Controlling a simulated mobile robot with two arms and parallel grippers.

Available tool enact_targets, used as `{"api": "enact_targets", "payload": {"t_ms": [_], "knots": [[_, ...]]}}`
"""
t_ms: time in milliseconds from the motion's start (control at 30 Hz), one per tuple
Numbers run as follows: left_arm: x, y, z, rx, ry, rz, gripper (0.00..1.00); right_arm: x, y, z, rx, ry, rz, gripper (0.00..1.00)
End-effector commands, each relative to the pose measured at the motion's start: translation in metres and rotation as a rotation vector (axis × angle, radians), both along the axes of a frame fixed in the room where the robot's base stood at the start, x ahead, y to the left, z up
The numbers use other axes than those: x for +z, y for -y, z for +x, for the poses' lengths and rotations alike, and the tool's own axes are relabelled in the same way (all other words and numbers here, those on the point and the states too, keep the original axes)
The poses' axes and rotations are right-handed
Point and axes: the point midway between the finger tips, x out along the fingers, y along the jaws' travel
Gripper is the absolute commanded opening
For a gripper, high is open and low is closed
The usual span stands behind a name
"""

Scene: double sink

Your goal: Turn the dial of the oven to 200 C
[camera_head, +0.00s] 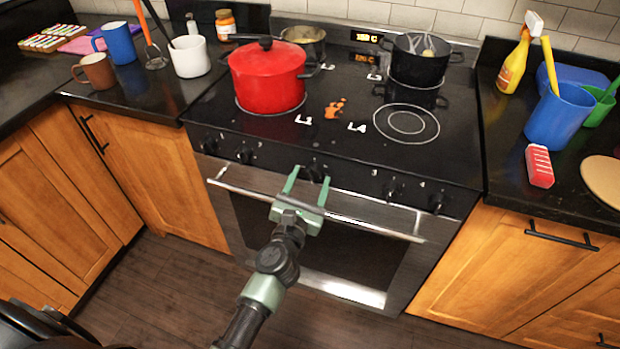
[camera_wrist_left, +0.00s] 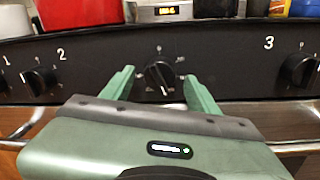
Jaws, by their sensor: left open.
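The oven (camera_head: 310,245) has a black front panel with a row of black dials. The middle dial (camera_head: 316,171) also shows in the left wrist view (camera_wrist_left: 160,77), with its pointer mark near upright and slightly tilted. My left gripper (camera_head: 308,178) is open in front of this dial. In the left wrist view the two green fingers (camera_wrist_left: 160,85) stand on either side of the dial, with gaps between them and it. Whether the fingertips reach the panel I cannot tell. The small marks around the dial are too small to read. My right gripper is not in view.
The oven handle (camera_head: 385,225) runs just below the dials, under my gripper. Neighbouring dials sit left (camera_wrist_left: 40,79) and right (camera_wrist_left: 299,70), labelled 2 and 3. A red pot (camera_head: 267,80) and a black pot (camera_head: 418,62) stand on the cooktop above.

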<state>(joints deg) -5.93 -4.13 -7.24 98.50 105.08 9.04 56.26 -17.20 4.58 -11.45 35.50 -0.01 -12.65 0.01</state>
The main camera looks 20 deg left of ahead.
Motion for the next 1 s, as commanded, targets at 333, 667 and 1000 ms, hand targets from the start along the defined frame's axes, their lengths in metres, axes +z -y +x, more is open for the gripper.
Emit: {"api": "enact_targets", "payload": {"t_ms": [333, 667, 1000], "knots": [[-0.0002, -0.0002, 0.0023, 0.000, -0.001, 0.001, 0.43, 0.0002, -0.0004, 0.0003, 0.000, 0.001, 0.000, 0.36], [-0.0001, -0.0002, 0.0022, 0.000, 0.000, 0.008, 0.00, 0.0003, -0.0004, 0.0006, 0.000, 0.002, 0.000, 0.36], [-0.0004, -0.0007, 0.0022, 0.000, 0.004, 0.147, 0.00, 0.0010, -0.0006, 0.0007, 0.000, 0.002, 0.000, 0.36]]}}
